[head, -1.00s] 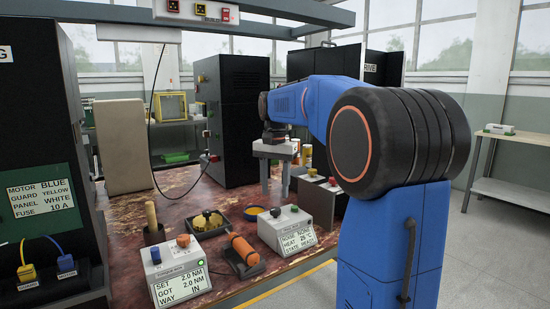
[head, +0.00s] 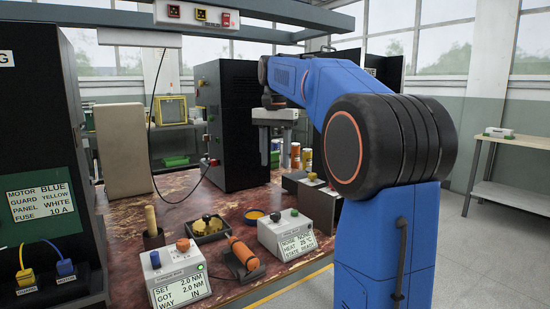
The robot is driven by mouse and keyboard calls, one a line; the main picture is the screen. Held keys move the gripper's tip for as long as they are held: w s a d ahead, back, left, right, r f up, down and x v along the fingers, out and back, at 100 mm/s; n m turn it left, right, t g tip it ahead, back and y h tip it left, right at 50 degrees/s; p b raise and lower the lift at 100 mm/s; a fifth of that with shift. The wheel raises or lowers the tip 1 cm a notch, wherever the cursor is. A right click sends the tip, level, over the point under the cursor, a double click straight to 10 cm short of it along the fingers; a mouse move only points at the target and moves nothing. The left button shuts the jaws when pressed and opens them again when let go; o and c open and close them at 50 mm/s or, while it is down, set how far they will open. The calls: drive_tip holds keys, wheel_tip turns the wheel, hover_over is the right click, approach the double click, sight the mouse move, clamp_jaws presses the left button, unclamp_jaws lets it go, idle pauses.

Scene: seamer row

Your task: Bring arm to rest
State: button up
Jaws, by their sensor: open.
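My arm, blue with black joints, rises at the right of the head view and reaches back over the table. My gripper (head: 275,150) hangs from its end, pointing down, with its two grey fingers apart and nothing between them. It is above the back part of the red-brown table (head: 180,184), in front of the black cabinet's right side. The fingertips are clear of the tabletop as far as I can see.
A torque box (head: 176,275), a heat box (head: 285,234), an orange tool (head: 243,252) in a cradle and a black tray (head: 209,231) stand at the table's front. A black cable (head: 151,110) hangs over the table. Cans (head: 296,155) stand behind my gripper. Floor at right is clear.

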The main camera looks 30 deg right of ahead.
drive_tip(key=shift+s, duration=0.1)
drive_tip(key=s+a+f+n+t, duration=0.1)
drive_tip(key=s+a+f+n, duration=0.2)
drive_tip(key=s+a+f, duration=0.35)
drive_tip(key=s+a+f+n+t, duration=0.1)
drive_tip(key=s+a+f+n, duration=0.25)
drive_tip(key=s, duration=0.55)
drive_tip(key=s+a+f+n+t, duration=0.1)
drive_tip(key=s+a+f+n, duration=0.1)
drive_tip(key=s+f, duration=0.5)
drive_tip(key=s+a+f+n+t, duration=0.1)
drive_tip(key=s+a+f+n, duration=0.1)
drive_tip(key=s+f, duration=0.5)
wheel_tip(320, 180, down, 3)
drive_tip(key=shift+s+a+f+t, duration=0.2)
drive_tip(key=shift+a+t, duration=0.2)
drive_tip(key=shift+a, duration=0.3)
